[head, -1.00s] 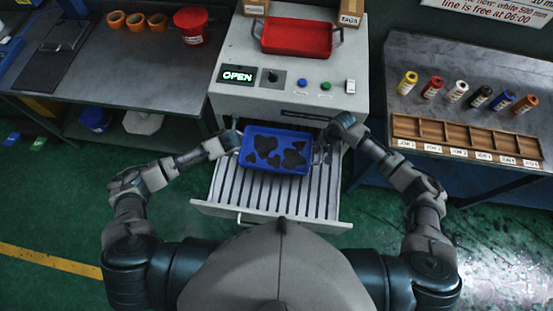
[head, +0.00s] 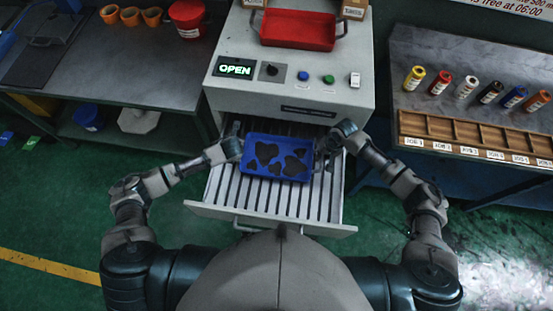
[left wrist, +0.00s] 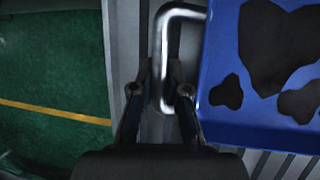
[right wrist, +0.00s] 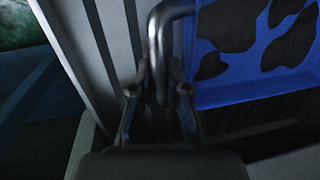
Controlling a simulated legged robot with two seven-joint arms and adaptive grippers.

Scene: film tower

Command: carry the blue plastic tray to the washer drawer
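The blue plastic tray (head: 276,178) holds several dark irregular flat pieces. It is over the slatted floor of the pulled-out washer drawer (head: 215,208); whether it touches the slats is hard to tell. My left gripper (head: 237,146) is at the tray's left handle; in the left wrist view its fingers (left wrist: 162,75) are closed around the metal handle (left wrist: 180,12), beside the tray's blue wall (left wrist: 225,60). My right gripper (head: 322,146) is at the right handle; in the right wrist view its fingers (right wrist: 160,75) are closed around that handle (right wrist: 160,28).
The washer's panel (head: 290,98) reads OPEN; a red tray (head: 300,28) lies on top. A left bench (head: 140,75) holds orange cups and a red tub (head: 188,18). A right bench (head: 420,45) holds several film rolls and a wooden divided rack (head: 475,135). Drawer slats are bare around the tray.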

